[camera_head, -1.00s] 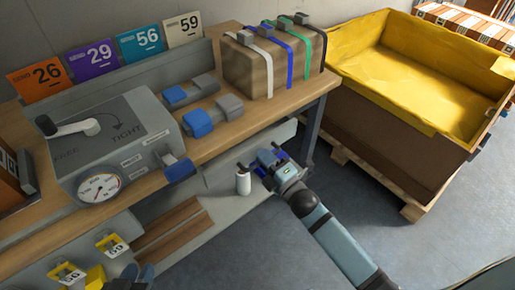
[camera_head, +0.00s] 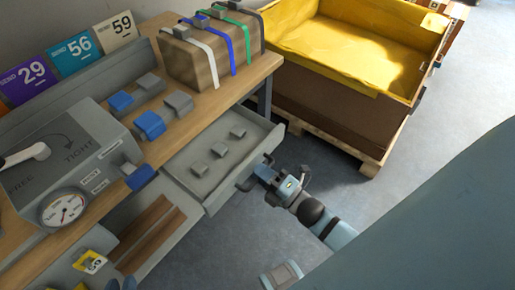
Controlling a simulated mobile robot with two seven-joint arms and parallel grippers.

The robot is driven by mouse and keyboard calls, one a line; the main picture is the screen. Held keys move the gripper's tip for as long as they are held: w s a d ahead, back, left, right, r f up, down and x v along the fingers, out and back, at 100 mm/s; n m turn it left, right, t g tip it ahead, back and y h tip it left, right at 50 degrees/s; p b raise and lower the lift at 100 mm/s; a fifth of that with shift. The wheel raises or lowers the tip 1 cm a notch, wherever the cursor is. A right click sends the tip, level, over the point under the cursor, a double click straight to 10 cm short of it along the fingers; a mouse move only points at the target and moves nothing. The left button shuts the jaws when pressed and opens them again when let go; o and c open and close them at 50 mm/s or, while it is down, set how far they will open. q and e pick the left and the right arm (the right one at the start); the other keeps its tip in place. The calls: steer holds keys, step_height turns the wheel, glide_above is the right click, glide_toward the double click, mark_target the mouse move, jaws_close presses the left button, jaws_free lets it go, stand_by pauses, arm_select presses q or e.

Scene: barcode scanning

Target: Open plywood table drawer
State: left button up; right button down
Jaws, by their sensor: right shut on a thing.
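The grey drawer (camera_head: 214,199) under the plywood table (camera_head: 205,112) stands pulled out toward the right, its inside showing. Several small grey clip-like blocks (camera_head: 219,150) lie spread in it. My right gripper (camera_head: 257,175) is at the outside of the drawer front, shut on the dark drawer handle (camera_head: 244,184); the jaws partly hide the handle. Dark tips at the bottom edge, left of centre, seem to be my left gripper (camera_head: 121,284); they are cut off by the frame, so their opening cannot be judged.
A grey machine (camera_head: 68,150) with a gauge, blue and grey clips (camera_head: 150,124) and a strapped cardboard box (camera_head: 195,62) stand on the table. A large crate with yellow lining (camera_head: 350,45) stands behind my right arm. Grey floor lies open to the right.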

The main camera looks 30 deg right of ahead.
steer(key=c, duration=1.2)
jaws_free()
steer(key=shift+o, duration=0.2)
steer(key=v, duration=1.4)
steer(key=shift+p, duration=0.35)
